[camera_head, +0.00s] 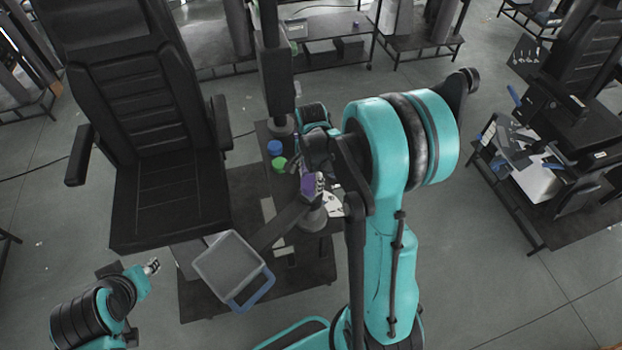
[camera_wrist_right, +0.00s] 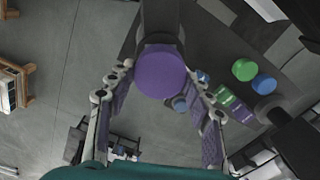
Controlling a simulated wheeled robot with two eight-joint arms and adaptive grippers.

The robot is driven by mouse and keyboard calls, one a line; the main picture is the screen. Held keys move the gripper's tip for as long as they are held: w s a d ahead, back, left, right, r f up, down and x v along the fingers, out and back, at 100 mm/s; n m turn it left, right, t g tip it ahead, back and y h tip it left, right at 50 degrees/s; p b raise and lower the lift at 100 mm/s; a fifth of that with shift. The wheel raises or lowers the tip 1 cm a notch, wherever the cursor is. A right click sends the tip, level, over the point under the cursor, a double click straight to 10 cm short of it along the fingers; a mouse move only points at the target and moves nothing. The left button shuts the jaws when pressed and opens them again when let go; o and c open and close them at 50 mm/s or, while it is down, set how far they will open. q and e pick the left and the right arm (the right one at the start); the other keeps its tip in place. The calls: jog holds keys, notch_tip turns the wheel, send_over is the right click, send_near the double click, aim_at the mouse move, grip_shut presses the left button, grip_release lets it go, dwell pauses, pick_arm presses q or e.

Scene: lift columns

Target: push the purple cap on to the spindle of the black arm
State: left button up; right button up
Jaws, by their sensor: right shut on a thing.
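The purple cap (camera_head: 309,187) is at the end of the black arm (camera_head: 277,226) in the head view. In the right wrist view the round purple cap (camera_wrist_right: 160,72) covers the end of the black arm (camera_wrist_right: 160,18). My right gripper (camera_wrist_right: 160,78) has its fingertips on either side of the cap and is shut on it. The spindle is hidden beneath the cap, so I cannot tell how far down the cap sits. My left gripper (camera_head: 151,267) is at the lower left in the head view, away from the cap; its fingers are too small to read.
A green cap (camera_head: 279,163) and a blue cap (camera_head: 274,147) stand behind the purple cap. A grey bin (camera_head: 208,262) with a blue handle is at the front. A black chair (camera_head: 165,190) stands on the left. Open floor (camera_head: 490,285) lies right.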

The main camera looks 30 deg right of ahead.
jog(key=shift+f, duration=0.1)
dwell(0.4)
jog(key=shift+f+b, duration=0.35)
jog(key=shift+b, duration=0.2)
jog(key=shift+f, duration=0.15)
jog(key=shift+f+b, duration=0.3)
jog(key=shift+b, duration=0.25)
jog(key=shift+o, duration=0.2)
jog(key=shift+f+b, duration=0.25)
jog(key=shift+b, duration=0.25)
dwell(1.3)
jog(key=o, duration=1.7)
jog(key=shift+r, duration=0.15)
